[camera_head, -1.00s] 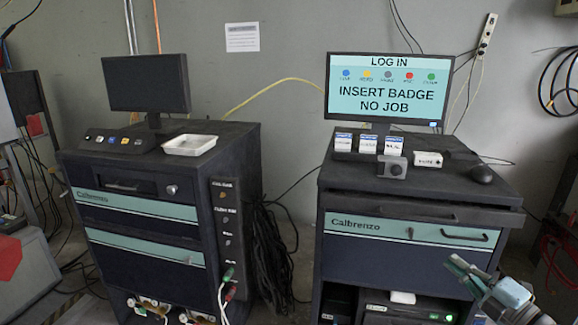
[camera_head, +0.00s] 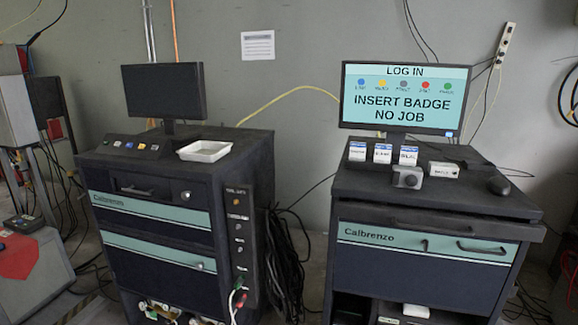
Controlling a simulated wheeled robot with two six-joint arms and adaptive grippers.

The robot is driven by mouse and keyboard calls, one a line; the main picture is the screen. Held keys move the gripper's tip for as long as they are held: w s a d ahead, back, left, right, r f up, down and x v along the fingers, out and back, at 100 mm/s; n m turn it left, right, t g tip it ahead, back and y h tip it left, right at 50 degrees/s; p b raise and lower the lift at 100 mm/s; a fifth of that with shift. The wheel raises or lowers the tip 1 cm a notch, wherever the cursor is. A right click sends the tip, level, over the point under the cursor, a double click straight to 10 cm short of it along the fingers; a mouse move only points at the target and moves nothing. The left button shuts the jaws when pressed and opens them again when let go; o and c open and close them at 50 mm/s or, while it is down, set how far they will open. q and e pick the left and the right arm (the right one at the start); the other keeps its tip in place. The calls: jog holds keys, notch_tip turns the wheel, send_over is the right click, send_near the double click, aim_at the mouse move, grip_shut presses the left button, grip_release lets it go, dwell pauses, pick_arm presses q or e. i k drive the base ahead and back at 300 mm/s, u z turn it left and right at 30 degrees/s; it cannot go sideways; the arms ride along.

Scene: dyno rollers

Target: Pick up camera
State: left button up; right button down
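The camera (camera_head: 408,177) is a small grey box with a round dark lens. It stands on top of the right dark cabinet (camera_head: 455,197), near its front edge, below the lit monitor. Three white and blue badge cards (camera_head: 382,153) stand in a row behind it. A small white labelled block (camera_head: 444,169) lies just to its right. Neither of my grippers shows in the head view now.
A black mouse (camera_head: 498,186) lies at the right of the cabinet top. The lit monitor (camera_head: 404,98) reads "INSERT BADGE NO JOB". The left cabinet (camera_head: 160,212) holds a white tray (camera_head: 204,151), a button panel (camera_head: 135,147) and a dark monitor (camera_head: 163,92). Black cables hang between the cabinets.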

aim_at(405, 177)
jog(key=z, duration=0.5)
jog(key=k, duration=0.6)
jog(key=z, duration=1.45)
jog(key=i, duration=1.25)
